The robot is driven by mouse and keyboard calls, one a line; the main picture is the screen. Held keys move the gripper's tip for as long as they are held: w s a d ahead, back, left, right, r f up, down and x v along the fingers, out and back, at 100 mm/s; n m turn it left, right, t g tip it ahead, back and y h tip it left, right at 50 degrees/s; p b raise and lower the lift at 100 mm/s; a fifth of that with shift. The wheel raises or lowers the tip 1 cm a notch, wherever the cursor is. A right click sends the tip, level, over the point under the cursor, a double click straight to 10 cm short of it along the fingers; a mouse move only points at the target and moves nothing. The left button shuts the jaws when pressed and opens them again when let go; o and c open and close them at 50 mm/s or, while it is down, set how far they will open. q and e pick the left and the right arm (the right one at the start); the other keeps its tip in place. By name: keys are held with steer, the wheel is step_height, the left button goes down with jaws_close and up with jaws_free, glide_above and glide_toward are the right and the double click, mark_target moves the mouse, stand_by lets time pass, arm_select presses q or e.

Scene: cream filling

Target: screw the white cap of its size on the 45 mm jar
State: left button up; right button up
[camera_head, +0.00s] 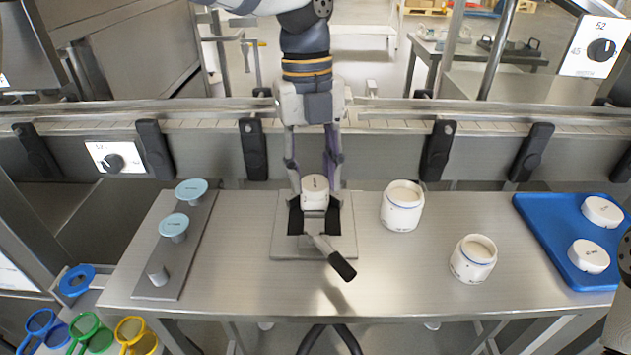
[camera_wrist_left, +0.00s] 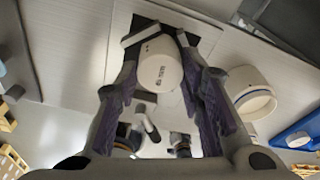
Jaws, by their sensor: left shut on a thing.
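My left gripper (camera_head: 316,192) comes down from above at the middle of the table, its two fingers on either side of a white cap (camera_head: 315,184) with small dark print on top. It is shut on this cap, which also shows between the fingers in the left wrist view (camera_wrist_left: 160,62). The cap is over a clamp fixture (camera_head: 283,249) with dark jaws and a black-handled lever. Any jar under the cap is hidden. Two open white jars with blue lines, one farther back (camera_head: 401,208) and one nearer (camera_head: 472,261), stand right of the fixture. I cannot read their sizes.
A blue tray (camera_head: 550,233) at right holds two white caps (camera_head: 602,211) (camera_head: 588,256). A metal plate (camera_head: 158,222) at left carries two pale blue round-topped pieces and a small metal knob.

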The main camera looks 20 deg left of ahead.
arm_select(q)
steer(key=shift+m, duration=0.9)
jaws_close()
steer(key=shift+w+d+f+m, duration=0.1)
steer(key=shift+m, duration=0.6)
steer(key=o, duration=0.7)
jaws_free()
steer(key=shift+m+y, duration=0.3)
steer(key=shift+m, duration=0.2)
steer(key=o, duration=0.4)
steer(key=shift+o, duration=0.2)
